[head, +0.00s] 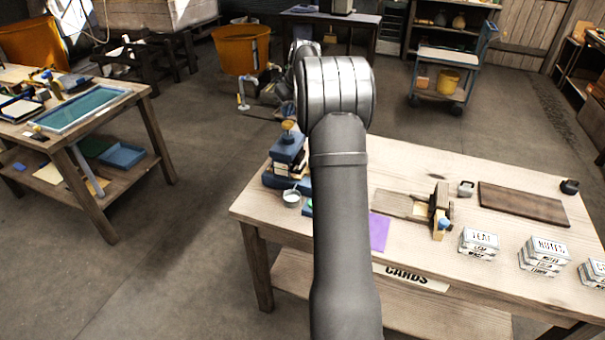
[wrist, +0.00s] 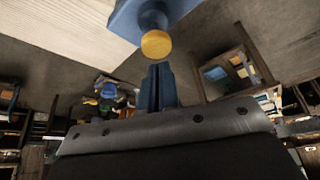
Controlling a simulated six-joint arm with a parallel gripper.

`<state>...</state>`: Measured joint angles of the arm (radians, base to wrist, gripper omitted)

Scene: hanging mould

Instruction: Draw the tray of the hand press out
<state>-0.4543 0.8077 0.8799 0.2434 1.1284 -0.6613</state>
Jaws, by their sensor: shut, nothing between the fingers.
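A blue, block-like piece (head: 286,150) with a yellow knob (head: 288,125) on top stands at the table's left end in the head view, partly behind my arm; it looks like the hand press. I cannot make out its tray clearly; dark and yellowish layers show below the blue top. In the wrist view the yellow knob (wrist: 156,44) sits on a blue post and plate (wrist: 140,15). My gripper (wrist: 160,70) is shut and empty, its fingertips just short of the knob in the picture. Whether they touch it, I cannot tell. My arm hides the gripper in the head view.
A small cup (head: 291,198) stands beside the blue piece. A purple sheet (head: 379,232), a wooden device with a blue knob (head: 438,208), a brown board (head: 523,204) and white labelled boxes (head: 479,242) lie to the right on the table (head: 455,165). Open floor lies left.

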